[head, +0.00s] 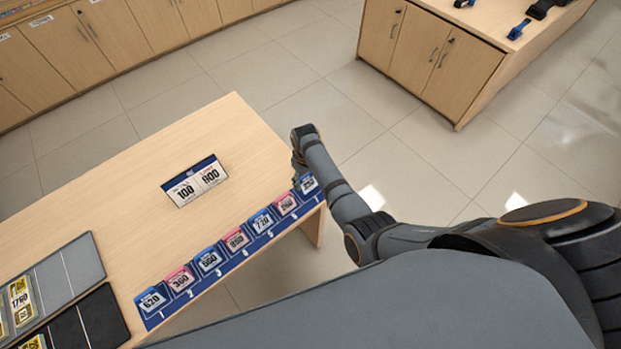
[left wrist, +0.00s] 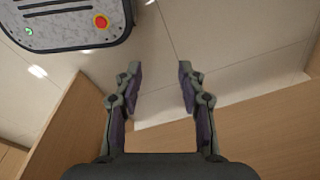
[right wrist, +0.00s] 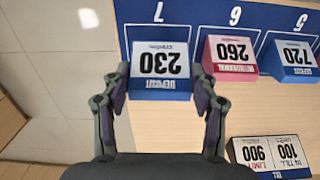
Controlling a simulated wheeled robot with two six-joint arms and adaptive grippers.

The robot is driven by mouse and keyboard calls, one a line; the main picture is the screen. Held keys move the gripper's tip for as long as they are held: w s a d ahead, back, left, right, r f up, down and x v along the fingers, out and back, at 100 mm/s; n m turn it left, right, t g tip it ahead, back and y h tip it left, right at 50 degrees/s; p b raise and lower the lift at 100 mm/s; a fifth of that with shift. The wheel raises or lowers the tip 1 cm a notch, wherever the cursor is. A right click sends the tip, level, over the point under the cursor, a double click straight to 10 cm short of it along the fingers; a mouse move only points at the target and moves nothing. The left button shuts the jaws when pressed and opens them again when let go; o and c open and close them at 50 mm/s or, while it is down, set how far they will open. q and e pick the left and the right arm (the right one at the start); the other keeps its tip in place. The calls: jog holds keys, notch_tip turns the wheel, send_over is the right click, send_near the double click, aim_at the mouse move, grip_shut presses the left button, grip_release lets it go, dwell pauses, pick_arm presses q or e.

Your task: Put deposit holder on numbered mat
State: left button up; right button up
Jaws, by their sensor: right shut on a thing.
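The numbered mat (head: 232,268) is a long blue strip along the counter's front edge, with places numbered 1 to 7. A blue deposit holder marked 230 (right wrist: 161,65) stands at place 7, between the fingers of my right gripper (right wrist: 162,82), which is shut on it. The holder also shows in the head view (head: 308,184), beside my right gripper (head: 299,168), whose fingers are mostly hidden there. The holder appears to rest on the mat. In the left wrist view my left gripper (left wrist: 160,72) is open and empty, above the floor.
Blue and pink holders fill places 1 to 6, including pink 260 (right wrist: 232,54) beside the held one. A till sign (head: 195,181) reading 100 and 900 stands behind the mat. Grey (head: 72,270) and black (head: 102,318) trays lie at left. The counter's back is clear.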

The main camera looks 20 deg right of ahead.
aim_at(307, 183)
jog(key=shift+s+a+f+b, duration=0.1)
jog(key=shift+s+b, duration=0.05)
jog(key=shift+b, duration=0.2)
jog(key=shift+f+b, duration=0.65)
jog(key=shift+b, duration=0.2)
jog(key=f, duration=0.1)
jog(key=b, duration=0.1)
jog(key=f+b, duration=0.1)
jog(key=shift+w+d+f, duration=0.25)
jog(key=shift+w+f, duration=0.05)
jog(key=shift+w, duration=0.05)
jog(key=shift+r, duration=0.25)
jog(key=shift+c, duration=0.6)
jog(key=shift+s, duration=0.1)
jog(key=o, duration=1.3)
jog(key=shift+f, duration=0.15)
jog(key=shift+c, duration=0.2)
pick_arm(q)
jog(key=f, duration=0.4)
jog(key=shift+s+a, duration=0.25)
jog(key=shift+a, duration=0.05)
